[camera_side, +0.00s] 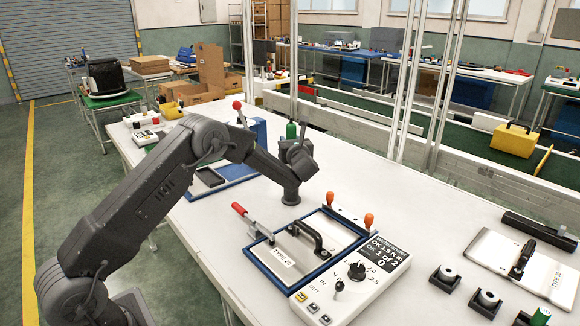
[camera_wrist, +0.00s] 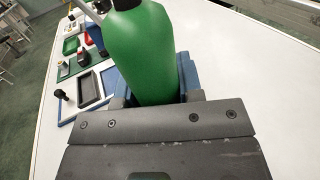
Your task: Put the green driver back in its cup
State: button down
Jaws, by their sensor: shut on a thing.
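The green driver (camera_wrist: 145,45) fills the upper middle of the wrist view, with its thick green body between my jaws. In the side view a dark green piece (camera_side: 291,130) shows just above my wrist, mostly hidden. My gripper (camera_wrist: 157,88) is shut on the driver; blue-grey pads show on both sides of it. In the side view my gripper (camera_side: 299,150) is above the white table, behind the blue-framed fixture. I cannot tell which thing is the driver's cup. Black holders (camera_side: 445,278) stand at the front right, one by a green-topped thing (camera_side: 541,316).
The blue-framed fixture (camera_side: 258,257) has a red-handled clamp and orange-topped posts. A control box (camera_side: 352,285) stands beside it. A white plate (camera_side: 480,248) lies at right. A blue tray (camera_side: 232,173) is behind my arm. The table between is largely clear; metal uprights (camera_side: 410,80) stand behind.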

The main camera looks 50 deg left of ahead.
jog(key=shift+f, duration=2.55)
jog(key=c, duration=0.8)
grip_release()
jog(key=shift+f, duration=0.1)
